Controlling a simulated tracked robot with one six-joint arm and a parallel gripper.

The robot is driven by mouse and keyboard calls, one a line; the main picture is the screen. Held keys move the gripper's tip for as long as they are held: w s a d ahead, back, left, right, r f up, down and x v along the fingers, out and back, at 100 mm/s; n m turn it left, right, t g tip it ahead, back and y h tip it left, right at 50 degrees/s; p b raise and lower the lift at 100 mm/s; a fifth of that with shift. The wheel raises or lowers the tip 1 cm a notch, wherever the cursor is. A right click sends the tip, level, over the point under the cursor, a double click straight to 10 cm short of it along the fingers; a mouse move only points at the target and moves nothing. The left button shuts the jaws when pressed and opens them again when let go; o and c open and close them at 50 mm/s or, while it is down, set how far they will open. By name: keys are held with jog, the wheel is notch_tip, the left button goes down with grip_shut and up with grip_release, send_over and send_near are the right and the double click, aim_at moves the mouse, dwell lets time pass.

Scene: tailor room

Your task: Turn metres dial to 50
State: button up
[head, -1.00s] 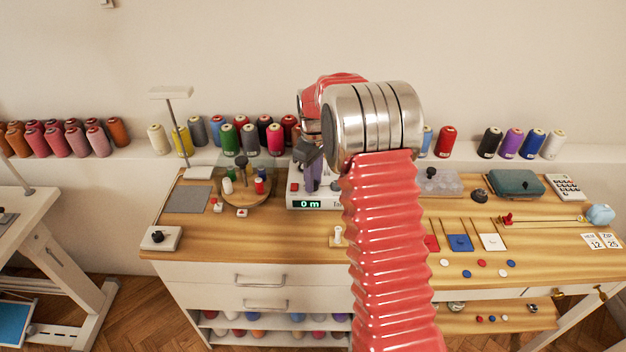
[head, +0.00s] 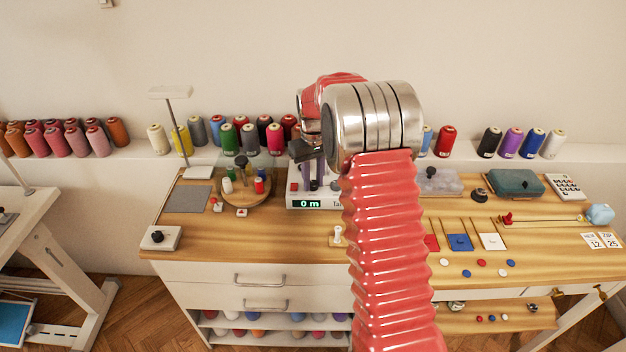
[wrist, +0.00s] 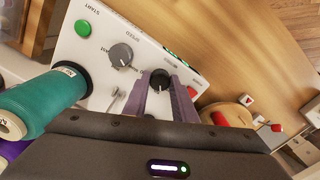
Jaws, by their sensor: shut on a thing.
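The white winding machine (head: 301,187) stands on the wooden bench, and its green display (head: 307,204) reads 0 m. In the wrist view its panel (wrist: 100,48) shows a black dial (wrist: 160,76) with a white mark, which I take as the metres dial; its label is too small to read. My gripper (wrist: 162,86) has its two purple fingers on either side of this dial, shut on it. In the head view my gripper (head: 317,178) is over the machine; my arm hides the machine's right part and the dial.
A grey speed knob (wrist: 121,54), a green start button (wrist: 83,26), a metal lever (wrist: 116,99) and a red button (wrist: 191,92) are close to the dial. A teal thread cone (wrist: 42,101) is near my gripper. A round wooden stand (head: 246,195) with small spools is left of the machine.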

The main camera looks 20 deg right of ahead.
aim_at(313, 183)
jog(key=shift+m, duration=1.7)
jog(key=o, duration=1)
jog(key=shift+o, duration=0.2)
jog(key=shift+r, duration=0.15)
notch_tip(313, 183, up, 14)
jog(key=shift+f, duration=0.25)
